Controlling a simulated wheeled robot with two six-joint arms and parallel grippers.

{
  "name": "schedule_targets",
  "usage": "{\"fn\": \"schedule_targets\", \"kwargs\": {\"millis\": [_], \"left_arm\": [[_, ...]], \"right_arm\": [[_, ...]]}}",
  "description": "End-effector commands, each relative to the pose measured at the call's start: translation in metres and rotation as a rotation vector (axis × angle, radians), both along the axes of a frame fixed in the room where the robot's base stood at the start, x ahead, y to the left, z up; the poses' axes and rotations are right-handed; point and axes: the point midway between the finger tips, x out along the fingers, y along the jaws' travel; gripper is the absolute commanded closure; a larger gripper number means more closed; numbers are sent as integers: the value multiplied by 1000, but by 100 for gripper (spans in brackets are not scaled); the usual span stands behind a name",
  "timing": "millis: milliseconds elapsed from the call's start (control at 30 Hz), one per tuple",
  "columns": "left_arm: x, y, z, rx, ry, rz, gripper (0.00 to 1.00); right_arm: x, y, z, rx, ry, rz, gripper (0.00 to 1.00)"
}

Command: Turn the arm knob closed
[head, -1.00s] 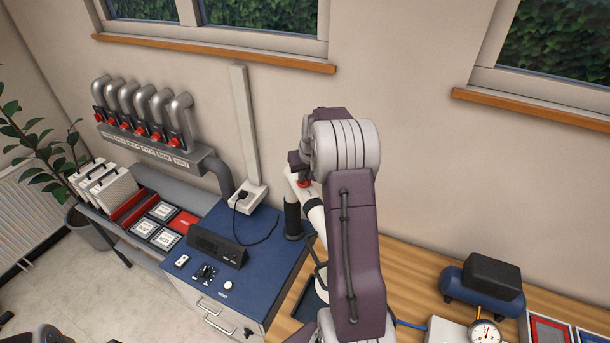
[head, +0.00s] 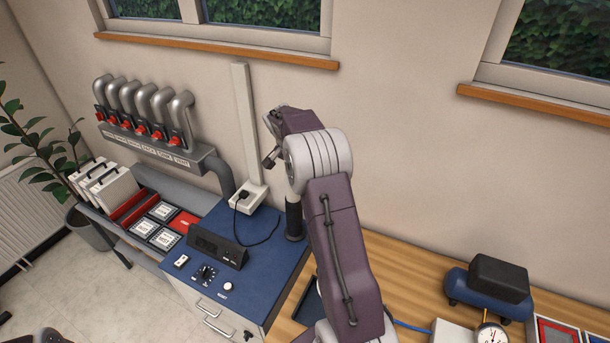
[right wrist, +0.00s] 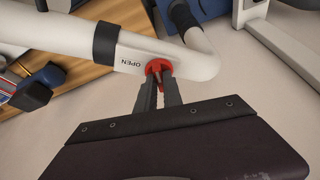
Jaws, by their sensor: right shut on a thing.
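In the right wrist view, a white tubular arm (right wrist: 75,32) with dark collars runs across the top and bends at the upper right. It carries the word OPEN beside a red knob (right wrist: 156,66). My right gripper (right wrist: 160,82) is shut on this knob, with its two dark fingers close together. In the head view, my right arm stands in the middle and its wrist reaches up and left in front of the wall. The knob and the white tube do not show there. A black post (head: 293,220) stands below the wrist. My left gripper is not in view.
A blue-topped cabinet (head: 255,268) with a dark control box (head: 217,250) stands left of my arm. Pipes with red valves (head: 142,110) are on the wall further left. The wooden bench (head: 420,272) at right holds a blue compressor (head: 487,285) and a gauge (head: 490,338).

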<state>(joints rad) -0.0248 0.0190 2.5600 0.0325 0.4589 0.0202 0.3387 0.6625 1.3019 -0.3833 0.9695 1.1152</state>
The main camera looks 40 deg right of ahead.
Motion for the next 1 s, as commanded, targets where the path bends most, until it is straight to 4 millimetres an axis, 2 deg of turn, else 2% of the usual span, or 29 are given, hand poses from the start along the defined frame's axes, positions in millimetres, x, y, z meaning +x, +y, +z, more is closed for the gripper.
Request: {"fn": "schedule_targets", "kwargs": {"millis": [500, 1000], "left_arm": [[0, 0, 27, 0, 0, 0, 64], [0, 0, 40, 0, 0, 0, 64]], "right_arm": [[4, 1, 3, 1, -1, -419, 100], [6, 0, 1, 2, -2, -572, 100]]}}
